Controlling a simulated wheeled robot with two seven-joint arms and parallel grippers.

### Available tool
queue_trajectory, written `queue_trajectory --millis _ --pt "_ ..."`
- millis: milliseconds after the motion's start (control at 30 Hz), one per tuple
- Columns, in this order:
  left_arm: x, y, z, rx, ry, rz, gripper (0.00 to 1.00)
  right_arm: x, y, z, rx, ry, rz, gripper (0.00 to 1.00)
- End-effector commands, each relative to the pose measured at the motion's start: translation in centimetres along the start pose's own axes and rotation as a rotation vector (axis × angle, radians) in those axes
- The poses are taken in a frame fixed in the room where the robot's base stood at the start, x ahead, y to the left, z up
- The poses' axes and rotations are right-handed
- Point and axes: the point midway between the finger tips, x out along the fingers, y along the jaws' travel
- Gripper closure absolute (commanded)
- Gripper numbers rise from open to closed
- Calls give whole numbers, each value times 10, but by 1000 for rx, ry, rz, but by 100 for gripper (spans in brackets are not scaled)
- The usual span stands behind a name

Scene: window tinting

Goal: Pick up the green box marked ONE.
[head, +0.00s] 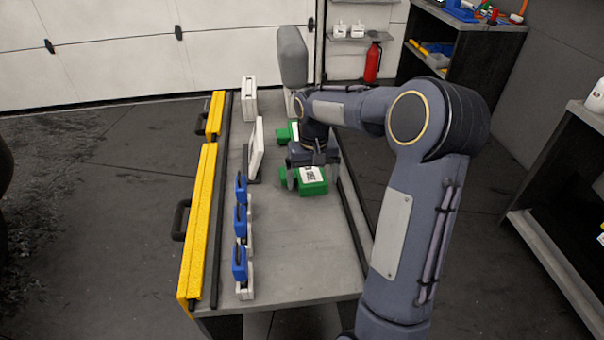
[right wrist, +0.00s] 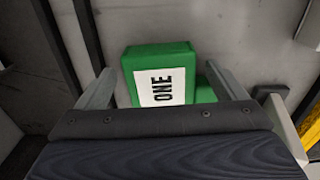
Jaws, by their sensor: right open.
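The green box marked ONE (right wrist: 180,62) lies on the grey table with its white label facing up in the right wrist view. It also shows in the head view (head: 316,188), partly covered by my right gripper. My right gripper (head: 304,180) is open above the box. In the right wrist view its two fingers stand on either side of the box, with gaps. Another green piece (right wrist: 204,90) shows just behind the box there, mostly hidden. A second green box (head: 283,136) sits farther back in the head view. My left gripper is not in view.
The grey table (head: 290,262) has a yellow rail (head: 200,225) along its left edge. Several blue-handled tools (head: 240,225) stand in white holders near it. A white framed panel (head: 257,145) stands left of my gripper. The table's front right part is clear.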

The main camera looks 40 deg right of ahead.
Motion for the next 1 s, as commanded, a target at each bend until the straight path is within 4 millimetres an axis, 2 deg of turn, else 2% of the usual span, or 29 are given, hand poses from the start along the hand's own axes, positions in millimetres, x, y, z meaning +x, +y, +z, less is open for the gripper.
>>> queue_trajectory --millis 267,667,1000 --pt "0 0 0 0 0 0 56 5 0 0 0 2 0 9" --pt "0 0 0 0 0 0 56 5 0 0 0 2 0 59" --pt "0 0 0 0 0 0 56 0 0 0 0 3 0 59"
